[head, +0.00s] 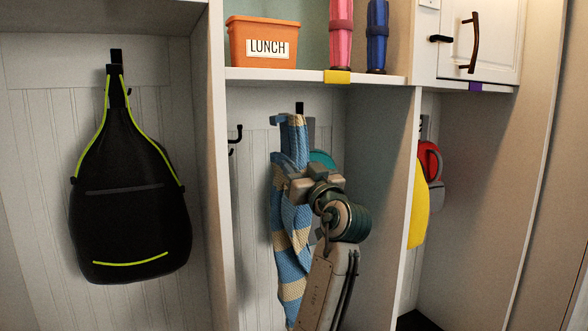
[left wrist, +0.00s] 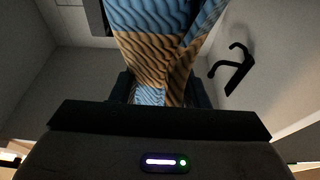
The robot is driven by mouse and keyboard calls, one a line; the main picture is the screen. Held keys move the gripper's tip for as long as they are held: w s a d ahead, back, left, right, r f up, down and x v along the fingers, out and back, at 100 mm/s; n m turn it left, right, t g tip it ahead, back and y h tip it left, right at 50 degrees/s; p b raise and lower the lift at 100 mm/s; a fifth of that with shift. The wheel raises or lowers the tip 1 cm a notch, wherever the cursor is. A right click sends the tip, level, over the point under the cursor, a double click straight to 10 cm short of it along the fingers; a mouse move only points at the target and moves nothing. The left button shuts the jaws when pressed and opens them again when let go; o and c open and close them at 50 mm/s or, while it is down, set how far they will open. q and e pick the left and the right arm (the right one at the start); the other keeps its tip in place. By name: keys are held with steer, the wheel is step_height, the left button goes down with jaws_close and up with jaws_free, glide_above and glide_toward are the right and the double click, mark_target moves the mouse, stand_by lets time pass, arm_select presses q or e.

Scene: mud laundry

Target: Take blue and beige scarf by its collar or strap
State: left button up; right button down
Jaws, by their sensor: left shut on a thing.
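The blue and beige scarf (head: 289,252) hangs in the middle cubby from a black hook (head: 299,107), its upper part looped near the hook and its length falling along the back panel. My left gripper (head: 297,184) is at the scarf's upper middle, below the hook, and is shut on its cloth. My arm hides part of the scarf's right side. In the left wrist view the blue and beige cloth (left wrist: 160,45) runs down between the fingers of my left gripper (left wrist: 162,92). My right gripper is not in view.
A black backpack (head: 130,205) hangs in the left cubby. An empty black hook (head: 235,138) is left of the scarf. A teal item (head: 322,158) is behind my gripper. Cubby dividers stand on both sides.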

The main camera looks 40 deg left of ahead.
arm_select(q)
steer(key=shift+r+b+v, duration=0.2)
steer(key=shift+b+v, duration=0.1)
steer(key=shift+v, duration=0.6)
steer(key=shift+r+b+v, duration=0.15)
steer(key=shift+b+v, duration=0.1)
steer(key=shift+v, duration=0.65)
steer(key=shift+c, duration=0.2)
